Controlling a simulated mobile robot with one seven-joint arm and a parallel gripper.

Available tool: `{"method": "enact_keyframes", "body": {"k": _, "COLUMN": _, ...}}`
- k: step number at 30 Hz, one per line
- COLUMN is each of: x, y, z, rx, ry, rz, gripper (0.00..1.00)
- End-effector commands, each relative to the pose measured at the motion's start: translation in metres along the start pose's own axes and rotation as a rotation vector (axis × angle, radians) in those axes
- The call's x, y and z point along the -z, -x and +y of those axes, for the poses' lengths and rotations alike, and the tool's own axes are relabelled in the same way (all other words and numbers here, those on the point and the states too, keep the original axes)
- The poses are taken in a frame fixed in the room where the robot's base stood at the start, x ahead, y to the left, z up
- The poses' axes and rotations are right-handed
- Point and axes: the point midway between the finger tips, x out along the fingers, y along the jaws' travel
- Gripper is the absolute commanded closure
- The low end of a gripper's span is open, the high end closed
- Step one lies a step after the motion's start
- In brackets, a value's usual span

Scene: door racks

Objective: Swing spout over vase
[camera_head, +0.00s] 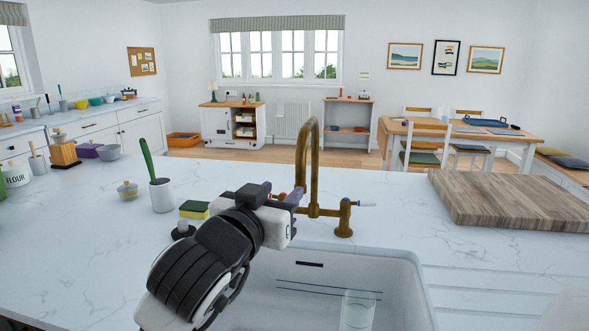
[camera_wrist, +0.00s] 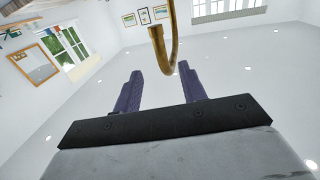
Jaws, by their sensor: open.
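The brass tap's arched spout (camera_head: 315,165) rises behind the sink. In the wrist view the spout (camera_wrist: 157,45) hangs beyond my fingers, with its open end in line with the gap between them. A clear glass vase (camera_head: 357,312) stands upright in the sink, cut off by the picture's lower edge. My gripper (camera_head: 293,196) is beside the spout, on its left, overlapping its lower free end in the head view. In the wrist view the purple fingers of my gripper (camera_wrist: 159,70) are apart with nothing between them. Contact with the spout cannot be told.
The white sink (camera_head: 405,290) is in front of the tap. A brass side handle (camera_head: 344,217) is right of the spout. A wooden board (camera_head: 510,200) lies on the right counter. A sponge (camera_head: 194,209) and a white pot with a green brush (camera_head: 161,195) are at left.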

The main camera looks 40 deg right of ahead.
Motion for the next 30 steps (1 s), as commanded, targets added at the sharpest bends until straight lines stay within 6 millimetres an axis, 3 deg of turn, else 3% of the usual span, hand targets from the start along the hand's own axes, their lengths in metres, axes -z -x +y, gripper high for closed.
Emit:
{"method": "enact_keyframes", "body": {"k": 9, "x": 0.002, "y": -0.067, "z": 0.000, "rx": 0.000, "ry": 0.000, "rz": -0.002, "gripper": 0.58}}
{"method": "enact_keyframes", "body": {"k": 15, "x": 0.003, "y": -0.102, "z": 0.000, "rx": 0.001, "ry": -0.001, "rz": 0.000, "gripper": 0.58}}
{"method": "enact_keyframes", "body": {"k": 21, "x": 0.001, "y": -0.118, "z": -0.001, "rx": 0.002, "ry": -0.001, "rz": 0.002, "gripper": 0.58}}
{"method": "enact_keyframes", "body": {"k": 30, "x": 0.001, "y": -0.121, "z": -0.001, "rx": 0.002, "ry": -0.001, "rz": 0.003, "gripper": 0.58}}
